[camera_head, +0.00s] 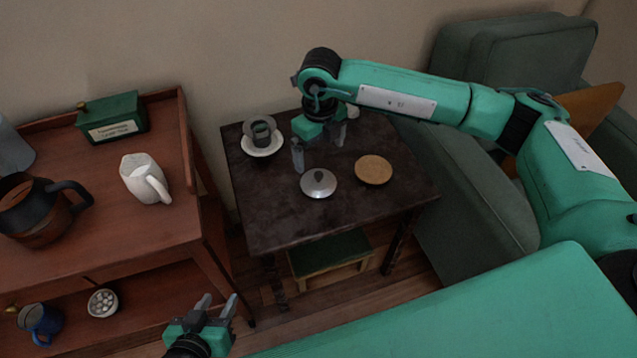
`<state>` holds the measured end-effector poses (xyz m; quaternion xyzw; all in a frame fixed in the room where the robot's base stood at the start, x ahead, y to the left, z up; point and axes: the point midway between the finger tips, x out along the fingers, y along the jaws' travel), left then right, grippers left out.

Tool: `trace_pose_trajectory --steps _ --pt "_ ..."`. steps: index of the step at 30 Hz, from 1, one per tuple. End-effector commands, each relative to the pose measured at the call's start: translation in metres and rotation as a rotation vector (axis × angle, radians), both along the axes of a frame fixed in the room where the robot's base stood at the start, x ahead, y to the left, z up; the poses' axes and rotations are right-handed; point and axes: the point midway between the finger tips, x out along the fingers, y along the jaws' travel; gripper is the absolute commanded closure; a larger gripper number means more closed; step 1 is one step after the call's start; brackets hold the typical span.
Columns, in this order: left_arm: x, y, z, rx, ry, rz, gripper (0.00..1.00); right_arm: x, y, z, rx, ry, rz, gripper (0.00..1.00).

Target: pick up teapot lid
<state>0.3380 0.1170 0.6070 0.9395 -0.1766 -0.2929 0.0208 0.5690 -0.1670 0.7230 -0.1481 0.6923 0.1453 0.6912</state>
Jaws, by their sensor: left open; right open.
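The teapot lid (319,184) is a round silver-grey disc with a dark knob. It lies on the dark side table (265,222), left of a round tan coaster (373,170). My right gripper (320,150) is open above the table, behind the lid in the picture, with its fingers pointing down and apart from the lid. Nothing shows between its fingers. My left gripper (218,306) is open and empty, low in the view in front of the table. No teapot is clearly seen on the side table.
A grey cup (261,131) on a white saucer (262,151) stands at the table's back left. A reddish wooden cart (115,252) at left holds a white pitcher (145,178), a dark pot (33,212) and a green box (111,117). A green armchair (468,190) stands close on the right.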

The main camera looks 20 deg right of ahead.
Motion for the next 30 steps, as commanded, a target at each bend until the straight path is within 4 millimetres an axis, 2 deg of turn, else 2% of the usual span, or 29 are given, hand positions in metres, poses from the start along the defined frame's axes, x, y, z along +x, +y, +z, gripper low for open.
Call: trace_pose_trajectory --steps 1,4,11,21,30 --pt "0.000 -0.002 -0.002 -0.008 -0.012 -0.002 0.59 0.000 0.000 -0.013 0.000 0.002 0.000 0.04" --pt "0.001 -0.006 -0.001 -0.023 -0.038 -0.003 0.59 0.000 0.001 -0.029 0.001 0.002 0.000 0.04" --pt "0.002 -0.010 0.000 -0.041 -0.067 -0.005 0.59 0.000 0.001 -0.047 0.002 0.000 0.001 0.04" --pt "0.003 -0.023 0.003 -0.099 -0.156 -0.010 0.59 0.004 0.002 -0.092 0.005 0.001 0.002 0.04" --pt "0.004 -0.024 0.005 -0.107 -0.168 -0.009 0.59 0.005 0.002 -0.096 0.007 0.000 0.002 0.04"
